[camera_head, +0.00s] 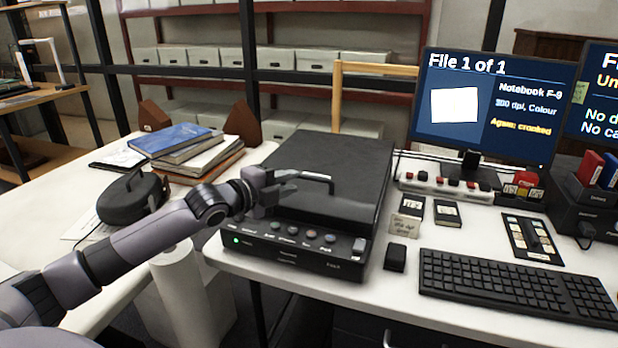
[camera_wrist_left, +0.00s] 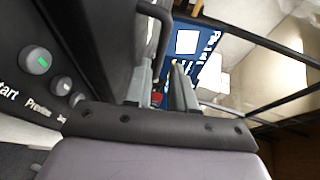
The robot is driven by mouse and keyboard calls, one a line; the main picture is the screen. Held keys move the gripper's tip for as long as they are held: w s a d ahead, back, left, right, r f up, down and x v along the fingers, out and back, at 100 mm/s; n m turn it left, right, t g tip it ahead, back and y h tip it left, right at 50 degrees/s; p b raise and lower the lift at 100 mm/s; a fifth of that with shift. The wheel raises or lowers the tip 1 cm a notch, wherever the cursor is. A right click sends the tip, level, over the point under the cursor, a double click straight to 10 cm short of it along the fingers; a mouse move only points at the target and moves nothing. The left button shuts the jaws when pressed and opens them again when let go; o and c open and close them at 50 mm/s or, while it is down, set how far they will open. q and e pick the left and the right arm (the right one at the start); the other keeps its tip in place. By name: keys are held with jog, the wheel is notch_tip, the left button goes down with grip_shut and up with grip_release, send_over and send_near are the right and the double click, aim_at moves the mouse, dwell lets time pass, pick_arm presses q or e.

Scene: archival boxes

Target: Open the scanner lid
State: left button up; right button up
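The black scanner (camera_head: 290,252) stands on the white desk, with a row of buttons and a green light on its front. Its lid (camera_head: 345,160) is down flat on the body. A dark bar handle (camera_head: 318,178) stands up at the lid's front edge; it also shows in the left wrist view (camera_wrist_left: 161,28). My left gripper (camera_head: 275,190) is at the handle's left end, just above the lid's front. In the left wrist view its two fingers (camera_wrist_left: 160,82) are apart with a gap between them. I cannot tell if they touch the handle. My right gripper is out of view.
A monitor (camera_head: 490,105) stands behind the keyboard (camera_head: 520,285) at right. A small black block (camera_head: 395,257) sits close to the scanner's right front corner. Stacked books (camera_head: 185,150) and a round black case (camera_head: 132,197) lie on the left table. A wooden frame (camera_head: 337,95) rises behind the scanner.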

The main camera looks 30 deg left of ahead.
aim_at(305, 178)
pick_arm(q)
jog(key=shift+x, duration=3.25)
jog(key=shift+d, duration=0.1)
grip_shut()
